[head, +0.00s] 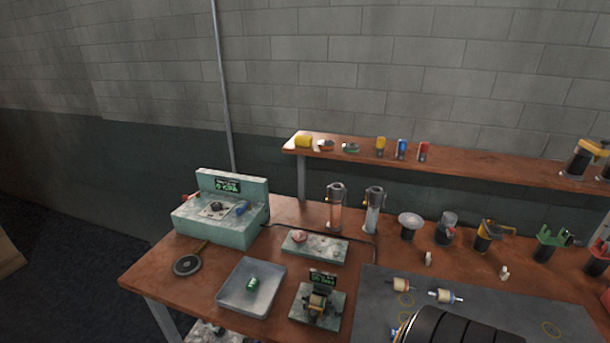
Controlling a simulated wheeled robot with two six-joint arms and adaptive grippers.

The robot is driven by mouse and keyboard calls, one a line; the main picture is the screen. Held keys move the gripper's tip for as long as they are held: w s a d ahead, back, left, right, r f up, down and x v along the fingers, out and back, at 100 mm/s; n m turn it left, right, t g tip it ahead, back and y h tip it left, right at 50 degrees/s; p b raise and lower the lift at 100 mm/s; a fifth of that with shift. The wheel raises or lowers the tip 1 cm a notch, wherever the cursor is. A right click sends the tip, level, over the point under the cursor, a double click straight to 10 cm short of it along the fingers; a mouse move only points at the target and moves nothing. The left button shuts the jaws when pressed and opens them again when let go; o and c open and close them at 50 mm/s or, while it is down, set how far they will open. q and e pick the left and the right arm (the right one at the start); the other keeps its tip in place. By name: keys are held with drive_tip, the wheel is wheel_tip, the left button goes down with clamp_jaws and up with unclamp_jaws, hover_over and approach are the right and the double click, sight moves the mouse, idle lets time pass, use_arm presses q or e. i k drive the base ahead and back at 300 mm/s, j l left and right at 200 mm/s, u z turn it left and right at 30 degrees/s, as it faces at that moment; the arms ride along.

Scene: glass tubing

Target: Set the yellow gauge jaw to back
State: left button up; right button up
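A yellow and black fixture (490,234) stands on the right part of the brown bench, between a dark-bodied cup and a green fixture. It looks like the yellow gauge, but its jaw is too small to read, so I cannot tell its setting. A small device with a green-lit display (320,301) stands on a pale plate at the bench's front; it has a tan part. Neither of my grippers shows in the head view.
The green fixture (550,244) stands to the right. A grey mat (500,314) covers the front right. A dark ribbed shape (450,328) blocks part of it.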

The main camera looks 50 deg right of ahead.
sight(315, 313)
drive_tip(key=z, duration=1.65)
drive_tip(key=j+z, duration=0.45)
drive_tip(key=j, duration=0.15)
